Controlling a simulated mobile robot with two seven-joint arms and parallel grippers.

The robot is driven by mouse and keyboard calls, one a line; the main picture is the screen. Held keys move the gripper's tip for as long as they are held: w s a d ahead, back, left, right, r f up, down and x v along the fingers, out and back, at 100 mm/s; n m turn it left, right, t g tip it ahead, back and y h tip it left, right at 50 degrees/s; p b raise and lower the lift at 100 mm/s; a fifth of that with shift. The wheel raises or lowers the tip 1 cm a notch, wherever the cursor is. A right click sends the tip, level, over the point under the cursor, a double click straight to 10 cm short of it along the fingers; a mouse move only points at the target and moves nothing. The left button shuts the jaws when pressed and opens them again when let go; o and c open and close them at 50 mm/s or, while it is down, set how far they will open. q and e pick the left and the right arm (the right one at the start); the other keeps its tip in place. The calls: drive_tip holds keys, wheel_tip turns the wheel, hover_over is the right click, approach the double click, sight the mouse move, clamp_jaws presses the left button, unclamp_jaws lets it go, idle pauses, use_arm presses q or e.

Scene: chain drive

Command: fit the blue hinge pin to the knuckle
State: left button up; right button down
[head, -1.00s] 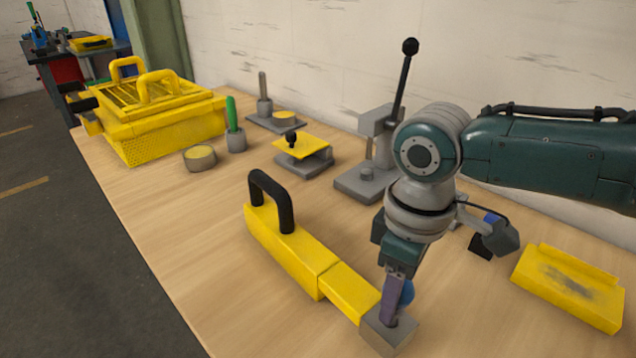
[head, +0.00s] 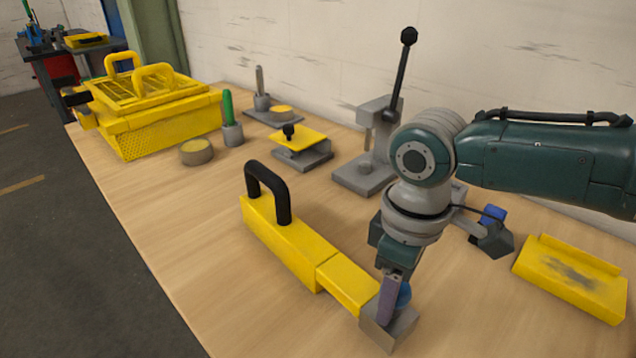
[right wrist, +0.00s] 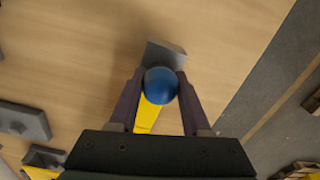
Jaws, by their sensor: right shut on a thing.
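The blue hinge pin shows as a round blue head (head: 404,296) between the fingers of my right gripper (head: 391,300). In the right wrist view the blue head (right wrist: 160,86) sits between both fingers, which are shut on it. The pin's shank is hidden. The knuckle appears to be the grey block (head: 386,338) at the near end of a yellow bar (head: 290,243) with a black handle. My right gripper is right above this block, fingers pointing down at its top. I cannot tell how far the pin is in the block. My left gripper is not in view.
A yellow tray (head: 572,278) and a grey stand with a blue part (head: 492,214) lie to the right. A grey lever press (head: 365,178), a yellow-topped fixture (head: 300,138) and a yellow basket (head: 165,130) stand farther back. Bare table lies left of the bar.

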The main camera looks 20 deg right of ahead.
drive_tip(key=shift+f, duration=0.3)
drive_tip(key=shift+c, duration=1.4)
unclamp_jaws()
wheel_tip(320, 180, up, 10)
drive_tip(key=shift+p, duration=1.1)
drive_tip(key=shift+a, duration=0.1)
